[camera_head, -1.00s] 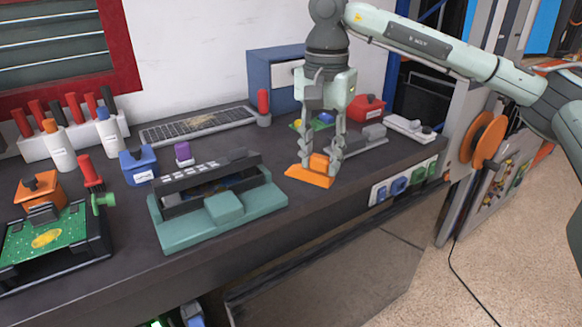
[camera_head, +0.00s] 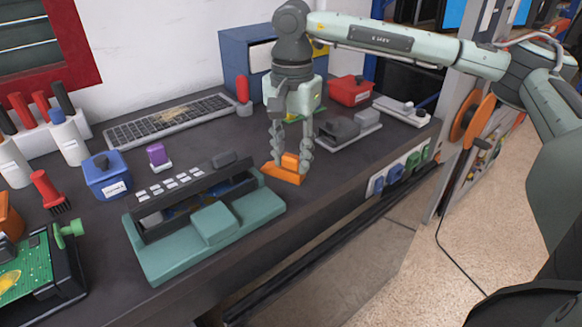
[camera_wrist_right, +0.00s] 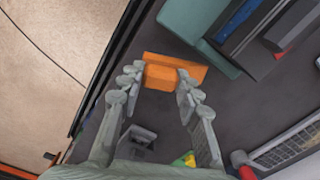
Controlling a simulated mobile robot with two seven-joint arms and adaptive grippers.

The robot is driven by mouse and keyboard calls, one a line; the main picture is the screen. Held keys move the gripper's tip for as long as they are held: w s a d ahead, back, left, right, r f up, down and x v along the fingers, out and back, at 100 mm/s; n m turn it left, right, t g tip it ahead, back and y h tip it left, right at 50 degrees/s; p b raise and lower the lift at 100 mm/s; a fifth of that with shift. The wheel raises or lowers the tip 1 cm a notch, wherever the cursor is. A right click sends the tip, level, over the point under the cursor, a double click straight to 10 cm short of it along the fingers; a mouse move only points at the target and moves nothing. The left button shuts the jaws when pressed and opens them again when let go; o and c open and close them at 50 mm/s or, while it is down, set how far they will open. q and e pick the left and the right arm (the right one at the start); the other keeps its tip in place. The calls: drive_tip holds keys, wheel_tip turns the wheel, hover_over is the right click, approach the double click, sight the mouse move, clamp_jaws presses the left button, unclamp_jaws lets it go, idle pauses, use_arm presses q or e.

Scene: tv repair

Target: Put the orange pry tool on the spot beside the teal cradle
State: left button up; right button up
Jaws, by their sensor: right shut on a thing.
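The orange pry tool (camera_head: 286,173) is at the bench top, just right of the teal cradle (camera_head: 232,226). It has a flat plate with a raised block. My right gripper (camera_head: 291,158) points down from above, with its fingers shut on the raised block. In the right wrist view the pry tool (camera_wrist_right: 172,74) lies across the fingertips (camera_wrist_right: 158,78), and a corner of the cradle (camera_wrist_right: 196,20) shows beyond it. I cannot tell whether the tool rests on the bench or hangs just above it. No distinct marked spot shows. My left gripper is not in view.
A grey block on a plate (camera_head: 348,128) and a red box (camera_head: 350,90) stand behind and right of the gripper. A keyboard (camera_head: 170,118), blue box (camera_head: 107,175) and purple piece (camera_head: 158,156) lie left. The bench's front edge is close by; dark bench surface right of the tool is bare.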

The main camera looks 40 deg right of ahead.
sight(292, 170)
wheel_tip(292, 170, down, 3)
drive_tip(key=shift+f, duration=0.2)
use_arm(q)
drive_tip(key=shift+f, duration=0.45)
use_arm(e)
drive_tip(key=shift+f, duration=0.1)
drive_tip(key=shift+f, duration=0.1)
drive_tip(key=o, duration=1.1)
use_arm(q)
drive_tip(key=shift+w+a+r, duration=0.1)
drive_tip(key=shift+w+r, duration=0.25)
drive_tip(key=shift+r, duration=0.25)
use_arm(e)
drive_tip(key=shift+o, duration=0.2)
